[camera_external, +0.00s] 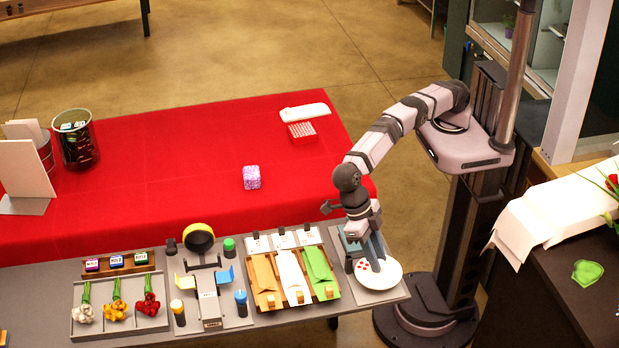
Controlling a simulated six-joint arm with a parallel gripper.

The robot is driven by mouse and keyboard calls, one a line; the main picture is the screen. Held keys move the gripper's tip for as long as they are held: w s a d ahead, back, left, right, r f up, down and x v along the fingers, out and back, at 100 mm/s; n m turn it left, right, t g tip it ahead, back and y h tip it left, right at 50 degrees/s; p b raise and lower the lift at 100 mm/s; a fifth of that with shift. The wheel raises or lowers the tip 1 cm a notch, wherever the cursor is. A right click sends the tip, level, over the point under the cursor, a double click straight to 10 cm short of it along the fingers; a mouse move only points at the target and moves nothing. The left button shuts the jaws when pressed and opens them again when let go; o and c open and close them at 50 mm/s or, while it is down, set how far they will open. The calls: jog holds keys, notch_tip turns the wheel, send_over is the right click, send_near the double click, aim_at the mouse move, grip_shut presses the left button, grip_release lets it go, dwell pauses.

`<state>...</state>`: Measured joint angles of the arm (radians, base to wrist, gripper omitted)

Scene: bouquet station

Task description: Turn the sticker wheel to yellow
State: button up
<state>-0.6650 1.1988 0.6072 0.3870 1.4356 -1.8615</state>
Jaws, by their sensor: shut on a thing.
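The sticker wheel (388,279) is a white round disc at the right end of the grey table. A few red stickers show on its left part, and I see no yellow ones from here. My gripper (375,257) points down over the back of the wheel and is shut on it near its middle. The exact place of contact is hidden by the fingers and too small to make out.
Orange, white and green wraps (291,277) on a wooden rack stand just left of the wheel. Further left are a grey stand with a yellow ring (199,237) and a flower tray (120,325).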

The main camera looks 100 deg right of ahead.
aim_at(370, 270)
jog(key=o, duration=0.8)
jog(key=shift+v, duration=2.4)
jog(key=shift+p+v, duration=1.25)
jog(key=shift+p, duration=0.05)
